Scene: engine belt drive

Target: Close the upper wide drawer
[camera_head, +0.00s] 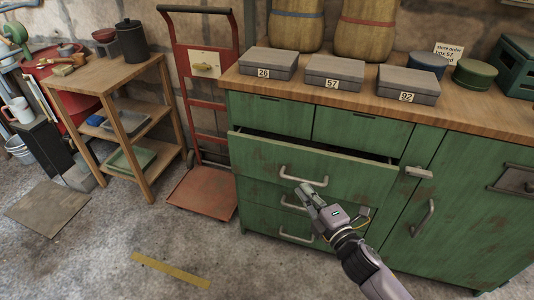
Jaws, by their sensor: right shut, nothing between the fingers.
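The green cabinet (420,145) stands along the back right under a wooden top. Its upper wide drawer (262,161) is pulled partly out, with a dark gap showing along its top edge. The drawer's pale bar handle (303,173) is on its front. My right gripper (304,192) is shut and empty, in front of the drawer just below the handle. I cannot tell whether its fingertips touch the drawer front. My left gripper is out of view.
Two small drawers (268,113) above and lower drawers below look shut. Grey boxes numbered 26, 57 and 92 (408,84) stand on the wooden top. A red hand truck (203,186) and wooden shelf (150,155) stand left. The floor in front is clear.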

